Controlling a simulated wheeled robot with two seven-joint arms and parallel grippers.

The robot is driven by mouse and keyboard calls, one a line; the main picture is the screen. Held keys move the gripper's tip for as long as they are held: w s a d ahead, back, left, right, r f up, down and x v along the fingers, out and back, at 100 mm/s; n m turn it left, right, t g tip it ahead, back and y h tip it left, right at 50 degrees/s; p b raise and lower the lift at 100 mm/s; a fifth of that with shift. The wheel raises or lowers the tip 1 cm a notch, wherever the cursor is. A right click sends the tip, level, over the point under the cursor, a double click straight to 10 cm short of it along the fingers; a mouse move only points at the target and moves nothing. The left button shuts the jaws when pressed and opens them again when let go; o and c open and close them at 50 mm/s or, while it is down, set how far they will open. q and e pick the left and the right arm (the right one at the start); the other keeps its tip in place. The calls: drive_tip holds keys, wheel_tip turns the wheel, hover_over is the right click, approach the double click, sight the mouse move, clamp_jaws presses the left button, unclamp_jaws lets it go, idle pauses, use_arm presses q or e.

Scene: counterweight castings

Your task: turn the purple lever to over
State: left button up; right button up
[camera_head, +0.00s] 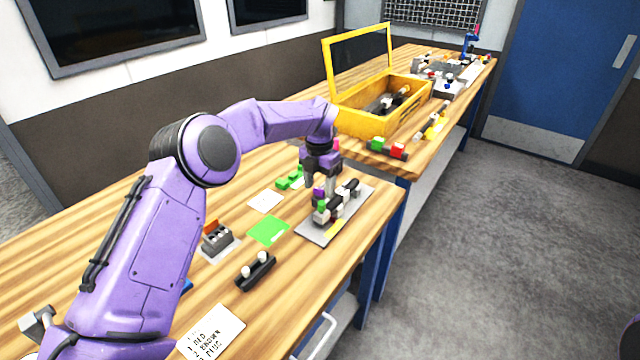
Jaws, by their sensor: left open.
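My left gripper (320,186) points down over a grey plate (312,234) near the right edge of the near bench, with its jaws open. The lever's exact angle and any marking for "over" cannot be read. My right gripper is not in view.
A green card (268,231), a white card (266,201), a grey block with pegs (218,238) and a black block with white knobs (256,271) lie left of the plate. A yellow open-lidded box (375,122) stands behind. Open floor lies right.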

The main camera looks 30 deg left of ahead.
use_arm(q)
drive_tip(key=shift+d+f, duration=0.1)
drive_tip(key=shift+f, duration=0.2)
drive_tip(key=shift+w+a+f, duration=0.15)
drive_tip(key=shift+a+f, duration=0.1)
drive_tip(key=shift+f, duration=0.1)
drive_tip(key=shift+d+r, duration=0.1)
drive_tip(key=c, duration=1)
drive_tip(key=shift+c, duration=0.2)
